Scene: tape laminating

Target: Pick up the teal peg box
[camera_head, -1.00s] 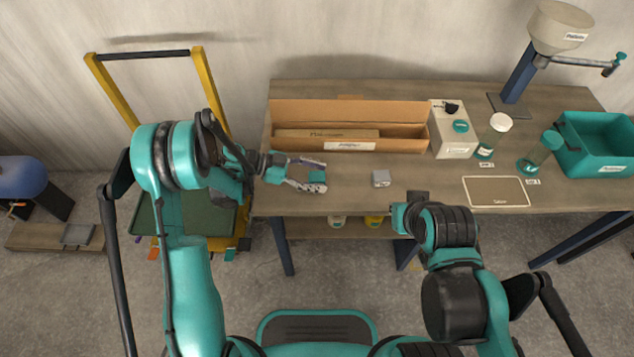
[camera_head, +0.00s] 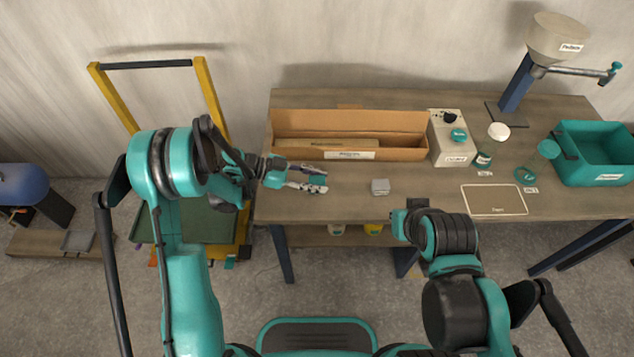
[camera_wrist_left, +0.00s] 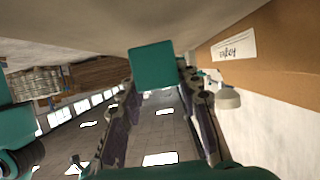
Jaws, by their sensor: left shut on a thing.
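The teal peg box (camera_wrist_left: 153,66) is a small block between the fingertips of my left gripper (camera_wrist_left: 160,84) in the left wrist view. In the head view, my left gripper (camera_head: 318,180) reaches in from the left over the front left part of the table, its fingers closed on the box. The fingers hide most of the box there. I cannot tell how high it is above the table. My right gripper (camera_head: 400,222) is near the table's front edge, mostly hidden by its own arm, and its jaws cannot be made out.
A long open cardboard box (camera_head: 405,154) stands behind my left gripper. A white dispenser box (camera_head: 452,145), jars, an outlined mat (camera_head: 494,200) and a teal bin (camera_head: 597,181) are further right. The wooden table (camera_head: 345,208) is clear in front.

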